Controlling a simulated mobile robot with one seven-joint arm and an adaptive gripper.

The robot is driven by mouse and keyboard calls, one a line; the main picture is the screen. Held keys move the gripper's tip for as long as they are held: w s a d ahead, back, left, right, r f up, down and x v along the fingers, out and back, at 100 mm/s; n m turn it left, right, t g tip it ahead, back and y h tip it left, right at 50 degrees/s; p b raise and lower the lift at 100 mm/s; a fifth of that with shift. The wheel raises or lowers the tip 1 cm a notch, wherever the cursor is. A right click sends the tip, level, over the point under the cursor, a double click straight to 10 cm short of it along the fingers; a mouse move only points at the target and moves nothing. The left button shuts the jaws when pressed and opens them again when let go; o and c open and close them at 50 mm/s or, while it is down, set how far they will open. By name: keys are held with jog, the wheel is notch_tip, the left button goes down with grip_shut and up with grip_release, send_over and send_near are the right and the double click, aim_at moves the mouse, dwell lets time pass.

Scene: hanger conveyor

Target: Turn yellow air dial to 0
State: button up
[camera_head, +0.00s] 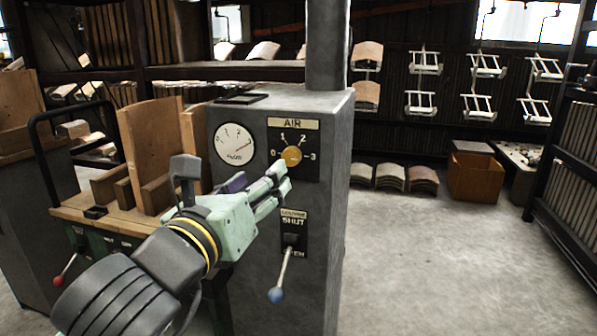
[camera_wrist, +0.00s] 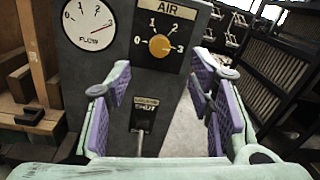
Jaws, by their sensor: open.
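The yellow air dial (camera_head: 291,155) is a round knob on a black plate marked AIR with 0, 1, 2 and 3, on the front of a grey cabinet (camera_head: 325,215). In the wrist view the dial (camera_wrist: 159,46) sits ahead, between and beyond the fingertips. Its pointer seems to be on the right side, toward 2 or 3; I cannot read it exactly. My gripper (camera_head: 282,176) is open and empty, just in front of and slightly below the dial, and apparently apart from it. In the wrist view my gripper (camera_wrist: 163,66) shows purple pads wide apart.
A white FLOW gauge (camera_head: 234,144) is left of the dial. Below is a SHUT lever (camera_head: 284,268) with a blue ball, sticking out. A wooden rack (camera_head: 152,150) and black rail stand left. Floor at right is clear up to a brown box (camera_head: 474,178).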

aim_at(289, 157)
jog(key=x, duration=0.7)
jog(key=f+p+x, duration=0.1)
jog(key=x, duration=0.3)
jog(key=shift+c, duration=0.5)
grip_shut()
